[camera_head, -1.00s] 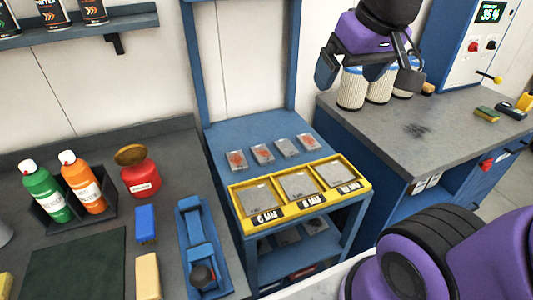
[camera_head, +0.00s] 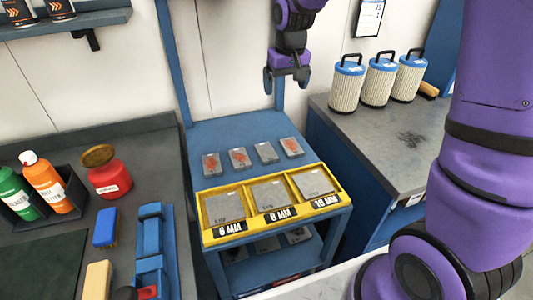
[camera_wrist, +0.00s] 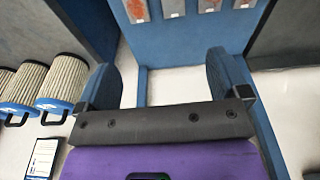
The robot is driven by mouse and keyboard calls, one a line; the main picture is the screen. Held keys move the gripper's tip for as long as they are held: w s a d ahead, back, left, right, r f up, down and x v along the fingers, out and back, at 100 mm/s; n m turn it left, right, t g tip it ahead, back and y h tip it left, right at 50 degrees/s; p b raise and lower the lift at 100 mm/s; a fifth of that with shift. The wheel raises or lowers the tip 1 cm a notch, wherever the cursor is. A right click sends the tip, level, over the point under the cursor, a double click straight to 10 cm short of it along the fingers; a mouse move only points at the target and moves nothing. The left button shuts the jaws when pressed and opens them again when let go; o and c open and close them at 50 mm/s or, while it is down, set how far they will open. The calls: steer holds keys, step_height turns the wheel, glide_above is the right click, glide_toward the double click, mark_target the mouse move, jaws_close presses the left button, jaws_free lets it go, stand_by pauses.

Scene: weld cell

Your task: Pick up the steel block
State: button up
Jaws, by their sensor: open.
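Several small grey steel blocks lie in a row on the blue stand's upper shelf (camera_head: 240,132). In the head view they are the leftmost (camera_head: 211,164), second (camera_head: 239,158), third (camera_head: 265,153) and rightmost block (camera_head: 291,147). Most show reddish patches; the third looks plain grey. I cannot tell which one the task means. My gripper (camera_head: 286,88) is open and empty, above and behind the row, apart from it. In the wrist view my gripper (camera_wrist: 162,62) has its fingers spread, with the blocks partly cut off at the top edge.
A yellow tray (camera_head: 205,222) with plates labelled 6, 8 and 10 MM sits in front of the blocks. Blue uprights flank the stand. Filter canisters (camera_head: 379,82) stand on the right bench. A red container (camera_head: 107,180) and bottles stand on the left bench.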

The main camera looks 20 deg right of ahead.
steer(key=w+a+f+g, duration=0.1)
steer(key=w+f, duration=0.3)
steer(key=f, duration=0.4)
steer(key=w+a+f+g, duration=0.15)
steer(key=w+f, duration=0.25)
steer(key=f, duration=0.5)
glide_above(266, 151)
steer(key=shift+t, duration=0.45)
steer(key=f, duration=0.5)
steer(key=shift+w+f, duration=0.3)
steer(key=shift+f, duration=0.05)
steer(key=shift+s+f, duration=0.15)
steer(key=shift+f, duration=1.15)
steer(key=shift+s+f, duration=0.15)
steer(key=shift+f, duration=1.1)
steer(key=c, duration=1.3)
steer(key=shift+r, duration=0.1)
steer(key=shift+c, duration=1.1)
